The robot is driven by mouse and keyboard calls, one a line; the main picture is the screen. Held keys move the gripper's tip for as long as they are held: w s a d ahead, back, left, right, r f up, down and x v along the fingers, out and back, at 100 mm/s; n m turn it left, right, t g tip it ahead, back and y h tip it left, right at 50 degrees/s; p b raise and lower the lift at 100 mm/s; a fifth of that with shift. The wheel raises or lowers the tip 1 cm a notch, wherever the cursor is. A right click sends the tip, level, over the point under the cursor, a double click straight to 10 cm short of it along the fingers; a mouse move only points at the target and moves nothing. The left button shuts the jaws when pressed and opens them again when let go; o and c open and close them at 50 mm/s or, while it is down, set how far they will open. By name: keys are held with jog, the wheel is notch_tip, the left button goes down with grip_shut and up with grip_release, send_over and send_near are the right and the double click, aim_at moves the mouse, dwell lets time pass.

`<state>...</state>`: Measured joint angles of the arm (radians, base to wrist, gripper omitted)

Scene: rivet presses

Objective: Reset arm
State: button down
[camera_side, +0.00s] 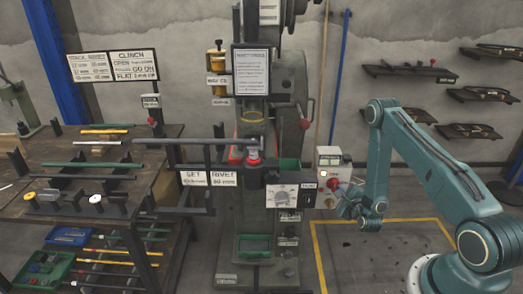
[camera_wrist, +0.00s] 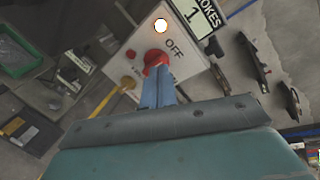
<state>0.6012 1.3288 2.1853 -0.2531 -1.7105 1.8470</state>
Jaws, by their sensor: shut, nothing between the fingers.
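My gripper (camera_side: 341,193) is at the front of a pale control box (camera_side: 328,160) beside the rivet press (camera_side: 258,130). In the wrist view the two blue fingers (camera_wrist: 158,82) are together with nothing between them. Their tips overlap the red knob (camera_wrist: 155,60) on the box; I cannot tell whether they touch it. The word OFF is beside the knob, and a lamp (camera_wrist: 160,25) above it glows white. A counter sign (camera_wrist: 196,15) shows "OKES 1", its start cut off.
A workbench (camera_side: 165,190) with colored rods and fixtures stands left of the press. Wall shelves (camera_side: 410,72) hold dark parts at the right. A yellow floor outline (camera_side: 318,260) surrounds mostly clear floor.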

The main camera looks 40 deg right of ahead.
jog(key=w+a+r+n+g+y, duration=0.3)
jog(key=w+r+n+y, duration=0.1)
jog(key=w+r+n, duration=0.3)
jog(key=s+a+r+n+g+y, duration=0.1)
jog(key=s+a+r+n, duration=0.25)
jog(key=r, duration=0.45)
jog(key=s+a+r+n+g+y, duration=0.1)
jog(key=s+a+r+n, duration=0.3)
jog(key=r, duration=0.3)
jog(key=s+a+r+n+g, duration=0.1)
jog(key=s+a+r+n, duration=0.15)
jog(key=a+r, duration=0.4)
jog(key=s+a+r+n+y, duration=0.1)
jog(key=s+a+r+n, duration=0.3)
jog(key=s+n, duration=0.3)
jog(key=s+a+r+n+y, duration=0.2)
jog(key=s+a+r+n, duration=0.2)
jog(key=s+n, duration=0.3)
jog(key=s+a, duration=0.1)
jog(key=s, duration=0.3)
jog(key=shift+s+r+g, duration=0.3)
jog(key=shift+r, duration=0.05)
